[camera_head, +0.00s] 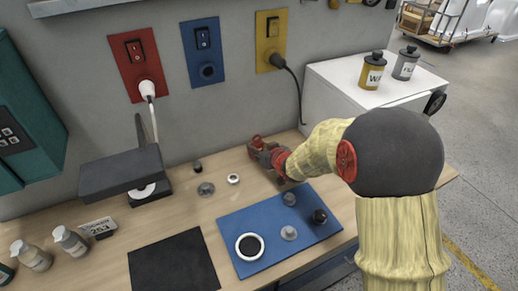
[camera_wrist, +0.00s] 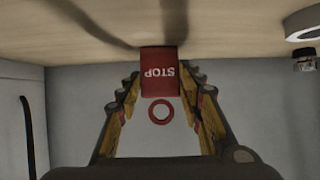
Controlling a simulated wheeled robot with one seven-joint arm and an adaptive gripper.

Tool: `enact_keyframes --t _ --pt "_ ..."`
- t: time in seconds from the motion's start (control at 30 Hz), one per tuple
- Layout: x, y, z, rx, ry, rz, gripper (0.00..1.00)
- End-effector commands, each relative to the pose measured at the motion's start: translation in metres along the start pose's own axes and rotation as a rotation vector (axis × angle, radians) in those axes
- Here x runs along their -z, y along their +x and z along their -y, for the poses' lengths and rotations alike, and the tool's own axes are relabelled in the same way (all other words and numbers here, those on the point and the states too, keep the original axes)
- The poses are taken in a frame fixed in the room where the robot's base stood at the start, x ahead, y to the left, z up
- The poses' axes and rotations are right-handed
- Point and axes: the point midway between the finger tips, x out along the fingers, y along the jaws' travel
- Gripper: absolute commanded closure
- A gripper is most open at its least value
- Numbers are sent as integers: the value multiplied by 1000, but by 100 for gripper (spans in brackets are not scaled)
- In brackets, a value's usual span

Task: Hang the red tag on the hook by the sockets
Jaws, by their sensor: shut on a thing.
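The red tag (camera_wrist: 159,79) reads STOP, upside down in the wrist view, with a red ring (camera_wrist: 160,111) at its lower end. My gripper (camera_wrist: 160,87) is shut on the tag, with a finger on each side. In the head view my gripper (camera_head: 268,155) is low over the back of the wooden bench, near the wall. Whether the tag touches the bench is unclear. Red (camera_head: 137,62), blue (camera_head: 203,50) and yellow (camera_head: 271,38) socket panels are on the grey wall, left of and above my gripper. I cannot make out the hook.
A black plug and cable (camera_head: 291,78) hang from the yellow panel. A white cabinet (camera_head: 335,95) with two canisters stands behind my arm. A blue mat (camera_head: 270,248) with small parts, a dark mat (camera_head: 173,265) and a dark box-shaped fixture (camera_head: 122,172) occupy the bench.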

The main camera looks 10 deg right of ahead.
Motion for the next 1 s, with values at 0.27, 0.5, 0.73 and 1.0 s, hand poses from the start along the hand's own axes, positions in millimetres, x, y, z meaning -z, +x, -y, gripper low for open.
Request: enact_keyframes --t 0.27,0.5,0.73,1.0 --pt "16 -8 0 0 0 -1 88" --pt "31 -17 0 0 0 -1 88" --pt "45 -24 0 0 0 -1 88" --pt "53 -29 0 0 0 0 88"
